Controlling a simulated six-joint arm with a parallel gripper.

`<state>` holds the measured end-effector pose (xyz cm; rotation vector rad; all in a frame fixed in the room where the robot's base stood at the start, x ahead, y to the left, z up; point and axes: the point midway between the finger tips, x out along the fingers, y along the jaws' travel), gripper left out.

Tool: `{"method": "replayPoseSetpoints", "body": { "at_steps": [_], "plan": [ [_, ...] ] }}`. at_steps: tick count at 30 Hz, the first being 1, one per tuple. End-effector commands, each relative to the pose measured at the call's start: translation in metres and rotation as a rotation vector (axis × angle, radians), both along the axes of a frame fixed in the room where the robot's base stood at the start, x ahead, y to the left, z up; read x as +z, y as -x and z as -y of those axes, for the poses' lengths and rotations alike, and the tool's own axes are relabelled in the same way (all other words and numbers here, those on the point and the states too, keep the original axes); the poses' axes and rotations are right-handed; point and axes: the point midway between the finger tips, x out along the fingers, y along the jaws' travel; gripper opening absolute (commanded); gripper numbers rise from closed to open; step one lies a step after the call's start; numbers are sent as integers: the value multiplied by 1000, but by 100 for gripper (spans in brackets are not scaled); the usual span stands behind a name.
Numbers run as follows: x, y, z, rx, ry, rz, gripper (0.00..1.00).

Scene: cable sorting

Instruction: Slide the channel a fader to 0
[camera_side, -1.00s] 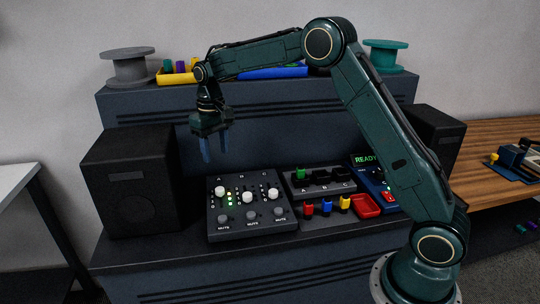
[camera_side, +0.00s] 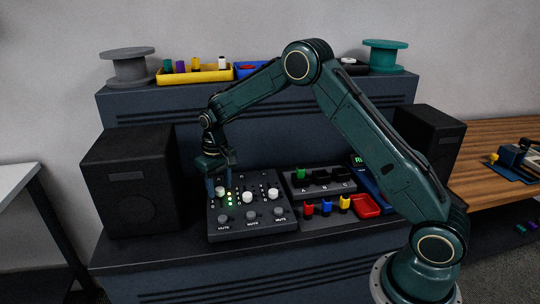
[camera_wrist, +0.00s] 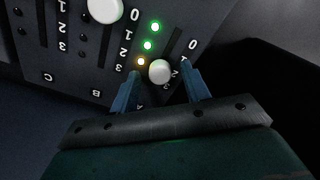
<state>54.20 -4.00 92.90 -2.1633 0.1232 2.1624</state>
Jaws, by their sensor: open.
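The mixer panel (camera_side: 216,232) stands on the bench with three faders labelled A, B and C. The channel A fader's round white knob (camera_side: 220,191) is at the left; in the wrist view the knob (camera_wrist: 159,71) sits beside the lower numbers of its scale, near 2, away from the 0 mark (camera_wrist: 192,44). My gripper (camera_side: 220,185) is open and points down over the panel's left part. In the wrist view its blue fingers (camera_wrist: 161,72) stand on either side of the A knob, and I cannot tell whether they touch it.
The B knob (camera_side: 247,196) and C knob (camera_side: 273,192) are close on the right. Mute buttons (camera_side: 251,214) line the front. A black speaker (camera_side: 128,190) stands left; a socket block (camera_side: 322,184) and red tray (camera_side: 366,206) lie right.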

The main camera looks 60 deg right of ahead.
Motion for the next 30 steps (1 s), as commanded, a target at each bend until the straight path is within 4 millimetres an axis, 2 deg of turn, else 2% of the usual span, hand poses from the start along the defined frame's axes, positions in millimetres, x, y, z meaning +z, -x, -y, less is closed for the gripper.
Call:
{"method": "replayPoseSetpoints", "body": {
  "at_steps": [8,15,23,30],
  "plan": [
    [-1,0,0,0,0,0,47],
    [-1,0,0,0,0,0,0],
    [0,3,-3,1,0,-1,0],
    [1,20,-22,2,0,-1,0]
  ]
}}
